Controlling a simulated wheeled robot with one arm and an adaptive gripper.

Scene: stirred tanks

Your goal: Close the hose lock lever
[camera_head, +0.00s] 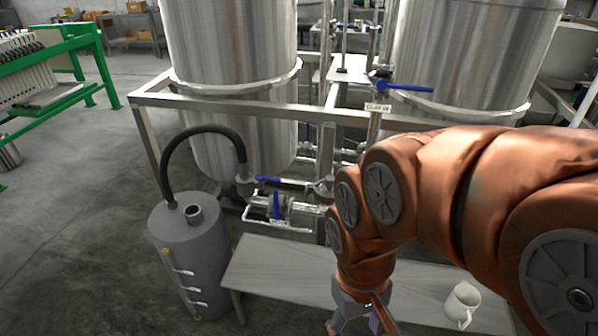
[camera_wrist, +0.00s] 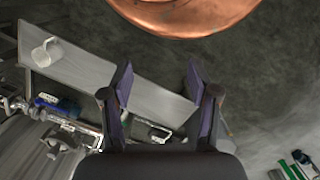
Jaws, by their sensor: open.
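A blue lever (camera_head: 280,181) lies nearly level beside the coupling, and another blue lever (camera_head: 276,204) stands upright just below. I cannot tell which part is the hose lock lever. My gripper (camera_wrist: 158,75) is open and empty in the wrist view, above the bench and floor. In the head view it shows only in part at the bottom edge, right of and nearer than the coupling. My arm hides pipework on the right.
Two steel tanks (camera_head: 235,50) stand behind on a metal frame. A third blue lever (camera_head: 408,88) is higher up.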

